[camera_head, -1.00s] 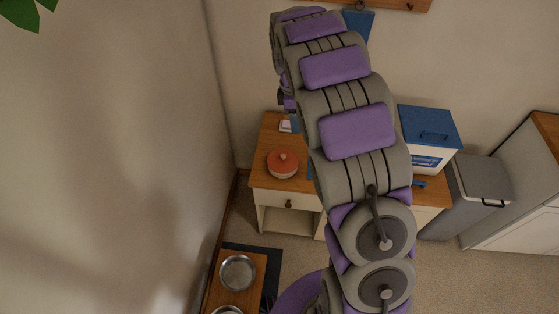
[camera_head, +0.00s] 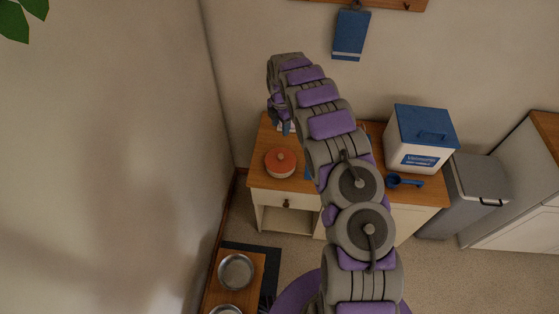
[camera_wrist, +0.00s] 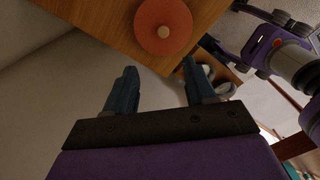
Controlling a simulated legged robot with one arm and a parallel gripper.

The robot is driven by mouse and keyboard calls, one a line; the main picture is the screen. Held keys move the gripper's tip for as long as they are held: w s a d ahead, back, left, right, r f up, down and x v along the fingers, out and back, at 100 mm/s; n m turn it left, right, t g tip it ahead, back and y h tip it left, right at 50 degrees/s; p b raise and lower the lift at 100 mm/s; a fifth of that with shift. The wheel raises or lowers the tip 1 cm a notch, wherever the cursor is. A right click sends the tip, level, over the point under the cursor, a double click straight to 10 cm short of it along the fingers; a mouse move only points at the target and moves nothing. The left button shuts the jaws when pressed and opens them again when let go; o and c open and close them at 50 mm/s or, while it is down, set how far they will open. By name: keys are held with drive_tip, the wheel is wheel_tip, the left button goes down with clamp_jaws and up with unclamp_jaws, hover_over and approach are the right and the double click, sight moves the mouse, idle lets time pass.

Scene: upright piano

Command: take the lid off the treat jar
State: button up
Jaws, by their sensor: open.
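The treat jar's round orange-red lid (camera_head: 281,160) with a small pale knob sits on the left end of the wooden cabinet top. In the wrist view the lid (camera_wrist: 163,26) shows from above near the top edge, with its knob in the middle; the jar's body is hardly visible. My gripper (camera_wrist: 155,88) is open and empty, its two blue-grey fingers apart. The lid lies beyond the fingertips, and nothing is between them. In the head view my arm reaches over the cabinet and its end is above and behind the lid; the fingers are not clear there.
A white bin with a blue lid (camera_head: 423,137) and a blue scoop (camera_head: 405,181) are on the right of the cabinet top (camera_head: 376,142). A grey trash bin (camera_head: 478,187) stands to the right. Metal bowls (camera_head: 236,272) are at lower left. A wall is close on the left.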

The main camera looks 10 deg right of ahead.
wheel_tip(320, 180, down, 5)
drive_tip(key=d, duration=0.2)
drive_tip(key=b, duration=0.2)
hover_over(280, 156)
drive_tip(key=f, duration=0.6)
drive_tip(key=shift+w+a, duration=0.35)
drive_tip(key=shift+a, duration=0.05)
drive_tip(key=shift+d+f, duration=0.15)
drive_tip(key=shift+f, duration=0.15)
drive_tip(key=shift+d+f, duration=0.15)
drive_tip(key=shift+d, duration=0.15)
drive_tip(key=shift+s+d+f+b, duration=0.15)
drive_tip(key=shift+d+f+b, duration=0.3)
drive_tip(key=shift+d+f, duration=0.25)
drive_tip(key=f, duration=0.1)
drive_tip(key=a+f+b, duration=0.1)
drive_tip(key=f, duration=0.1)
drive_tip(key=shift+s+f, duration=0.15)
drive_tip(key=shift+a, duration=0.55)
drive_tip(key=shift+d, duration=0.95)
drive_tip(key=c, duration=0.6)
drive_tip(key=shift+a, duration=0.3)
drive_tip(key=c, duration=0.3)
drive_tip(key=shift+a, duration=0.5)
clamp_jaws()
drive_tip(key=shift+d, duration=0.1)
